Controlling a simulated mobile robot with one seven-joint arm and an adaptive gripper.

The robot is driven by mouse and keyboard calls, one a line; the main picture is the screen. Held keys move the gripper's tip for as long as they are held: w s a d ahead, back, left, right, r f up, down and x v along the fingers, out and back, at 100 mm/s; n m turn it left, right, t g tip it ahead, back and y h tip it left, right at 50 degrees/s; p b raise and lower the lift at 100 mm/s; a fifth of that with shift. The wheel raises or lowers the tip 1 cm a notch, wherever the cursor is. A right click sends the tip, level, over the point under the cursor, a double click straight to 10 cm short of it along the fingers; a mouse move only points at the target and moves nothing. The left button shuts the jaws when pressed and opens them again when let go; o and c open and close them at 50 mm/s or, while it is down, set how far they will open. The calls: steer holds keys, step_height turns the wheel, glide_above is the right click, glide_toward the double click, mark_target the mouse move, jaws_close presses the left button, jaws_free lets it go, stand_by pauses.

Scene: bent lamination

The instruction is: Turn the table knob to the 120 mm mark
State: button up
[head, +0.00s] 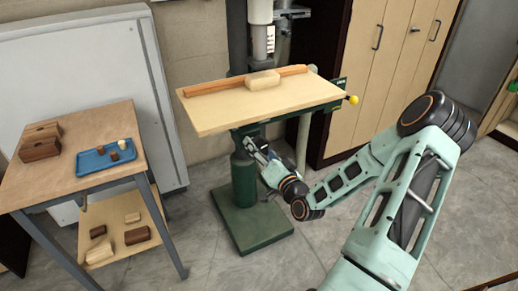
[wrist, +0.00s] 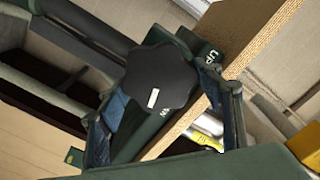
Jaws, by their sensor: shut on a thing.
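The table knob (wrist: 160,84) is black and lobed with a pale pointer bar, and it fills the middle of the wrist view. My gripper (wrist: 163,90) has one finger on each side of it and is shut on it. In the head view my gripper (head: 256,148) reaches under the front edge of the drill-press table (head: 225,117). The knob cannot be made out there. White lettering reading "UP" shows on a dark green part behind the knob. No scale with a 120 mm mark is readable in either view.
A wooden block (head: 263,80) rests on the table against an orange fence (head: 215,88). The green column (head: 244,180) stands close to my gripper. A side bench (head: 60,180) with a blue tray (head: 92,164) is at left; cabinets (head: 375,60) are at right.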

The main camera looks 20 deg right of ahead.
steer(key=shift+w+r, duration=0.1)
steer(key=shift+r, duration=0.3)
steer(key=o, duration=1.1)
steer(key=shift+f, duration=0.1)
steer(key=shift+f, duration=0.1)
steer(key=shift+s, duration=0.4)
steer(key=s, duration=1.1)
steer(key=shift+s+d, duration=0.2)
